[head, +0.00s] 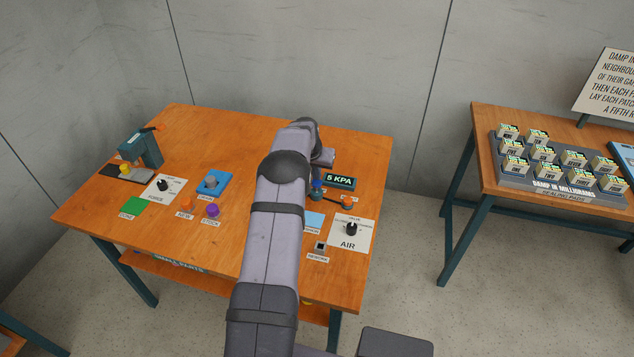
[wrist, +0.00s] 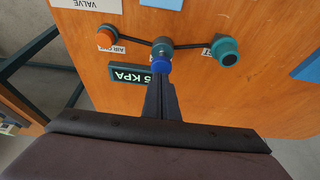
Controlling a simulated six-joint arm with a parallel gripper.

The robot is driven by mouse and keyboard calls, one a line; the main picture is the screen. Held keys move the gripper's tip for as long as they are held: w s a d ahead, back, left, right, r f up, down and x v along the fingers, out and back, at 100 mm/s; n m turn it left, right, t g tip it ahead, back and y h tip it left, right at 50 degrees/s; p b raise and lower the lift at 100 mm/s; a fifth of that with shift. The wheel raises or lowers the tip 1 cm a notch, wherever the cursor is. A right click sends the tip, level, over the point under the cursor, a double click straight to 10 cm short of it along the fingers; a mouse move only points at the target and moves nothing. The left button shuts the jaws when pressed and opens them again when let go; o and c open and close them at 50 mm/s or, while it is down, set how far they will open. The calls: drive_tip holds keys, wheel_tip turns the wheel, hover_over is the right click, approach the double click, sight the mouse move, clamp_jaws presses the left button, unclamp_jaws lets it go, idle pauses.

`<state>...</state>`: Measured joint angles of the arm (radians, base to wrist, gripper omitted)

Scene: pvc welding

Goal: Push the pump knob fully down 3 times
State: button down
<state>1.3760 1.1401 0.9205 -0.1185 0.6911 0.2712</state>
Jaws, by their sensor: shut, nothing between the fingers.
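A small blue knob (wrist: 161,66), which looks like the pump knob, sits on a grey-teal body (wrist: 162,47) joined to dark hoses in the wrist view. In the head view the knob's body (head: 317,190) shows just right of my arm, in front of the display. My gripper (wrist: 161,76) is shut and empty. Its fingertips are right at the blue knob in the wrist view, overlapping its edge; I cannot tell whether they touch it or how far down it is. In the head view my arm hides most of the gripper.
A display (head: 340,182) reads 5 KPA. An orange "air out" fitting (wrist: 106,38) and a teal round fitting (wrist: 228,50) flank the knob. The air valve dial (head: 351,229) stands front right. A press (head: 142,148) and blocks are on the left of the table.

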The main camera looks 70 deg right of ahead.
sight(316, 182)
drive_tip(key=shift+f, duration=0.2)
drive_tip(key=shift+f+b, duration=1.25)
drive_tip(key=shift+f, duration=0.4)
drive_tip(key=shift+r, duration=0.2)
drive_tip(key=shift+r+p, duration=1.25)
drive_tip(key=shift+r, duration=1.05)
wheel_tip(316, 182, up, 5)
drive_tip(key=p, duration=0.4)
drive_tip(key=shift+r, duration=0.2)
